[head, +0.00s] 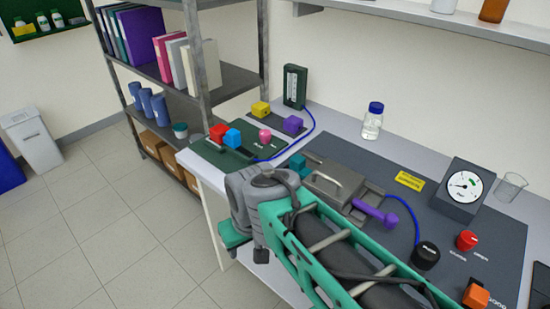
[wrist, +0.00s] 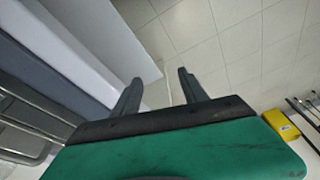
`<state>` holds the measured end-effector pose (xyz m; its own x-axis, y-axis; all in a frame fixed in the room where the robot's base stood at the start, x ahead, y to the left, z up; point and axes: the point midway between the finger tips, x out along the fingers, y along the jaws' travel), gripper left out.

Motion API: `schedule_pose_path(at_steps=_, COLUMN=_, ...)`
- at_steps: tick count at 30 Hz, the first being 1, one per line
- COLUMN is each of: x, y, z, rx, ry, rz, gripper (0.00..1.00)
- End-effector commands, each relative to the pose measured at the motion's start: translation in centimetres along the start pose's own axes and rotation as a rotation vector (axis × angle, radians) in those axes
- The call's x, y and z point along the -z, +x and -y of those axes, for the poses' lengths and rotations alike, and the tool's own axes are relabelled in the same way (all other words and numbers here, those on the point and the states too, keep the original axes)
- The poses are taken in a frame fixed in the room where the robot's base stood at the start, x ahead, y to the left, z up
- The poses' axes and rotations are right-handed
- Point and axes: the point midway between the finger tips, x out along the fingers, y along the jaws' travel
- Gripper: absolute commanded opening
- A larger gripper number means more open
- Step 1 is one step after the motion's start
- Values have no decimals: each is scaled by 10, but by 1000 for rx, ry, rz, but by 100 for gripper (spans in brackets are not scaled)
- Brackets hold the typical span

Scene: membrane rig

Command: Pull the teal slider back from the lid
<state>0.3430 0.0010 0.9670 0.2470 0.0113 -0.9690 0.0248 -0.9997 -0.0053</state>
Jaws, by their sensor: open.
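The teal slider (head: 298,162) is a small teal block at the back left of the grey metal lid (head: 333,186) in the head view. The lid has a bar handle on top. The arm's grey wrist is in front of the lid's left side and hides part of the area. My gripper (wrist: 160,82) is open and empty in the wrist view, its two dark fingers pointing out over the floor beyond the bench edge. In the head view the gripper's teal body is low, off the bench's front edge, apart from the slider; its fingers are not clear there.
A purple handle (head: 375,212) sticks out right of the lid. A green board (head: 215,153) with coloured blocks is to the left. A bottle (head: 373,122), a gauge (head: 463,188) and a red knob (head: 466,240) stand on the bench. Floor is free at the left.

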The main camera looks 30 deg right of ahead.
Motion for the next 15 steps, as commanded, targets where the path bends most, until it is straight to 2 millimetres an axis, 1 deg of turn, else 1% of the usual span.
schedule_pose_path(at_steps=1, x=4, y=-17, z=-3, rx=8, ry=-3, rz=24, gripper=55)
schedule_pose_path(at_steps=2, x=5, y=-22, z=-5, rx=17, ry=-6, rz=40, gripper=55)
schedule_pose_path(at_steps=3, x=13, y=-26, z=-12, rx=39, ry=-16, rz=50, gripper=55)
schedule_pose_path(at_steps=5, x=31, y=-18, z=-25, rx=74, ry=-38, rz=23, gripper=55)
schedule_pose_path(at_steps=6, x=46, y=-16, z=-36, rx=97, ry=-55, rz=-7, gripper=55)
schedule_pose_path(at_steps=8, x=68, y=-17, z=-57, rx=128, ry=-85, rz=-58, gripper=55)
schedule_pose_path(at_steps=9, x=82, y=-19, z=-74, rx=146, ry=-105, rz=-101, gripper=55)
schedule_pose_path(at_steps=11, x=101, y=-23, z=-106, rx=168, ry=-133, rz=-170, gripper=55)
schedule_pose_path(at_steps=12, x=112, y=-27, z=-130, rx=178, ry=-153, rz=-225, gripper=55)
schedule_pose_path(at_steps=15, x=125, y=-39, z=-191, rx=183, ry=-203, rz=-358, gripper=55)
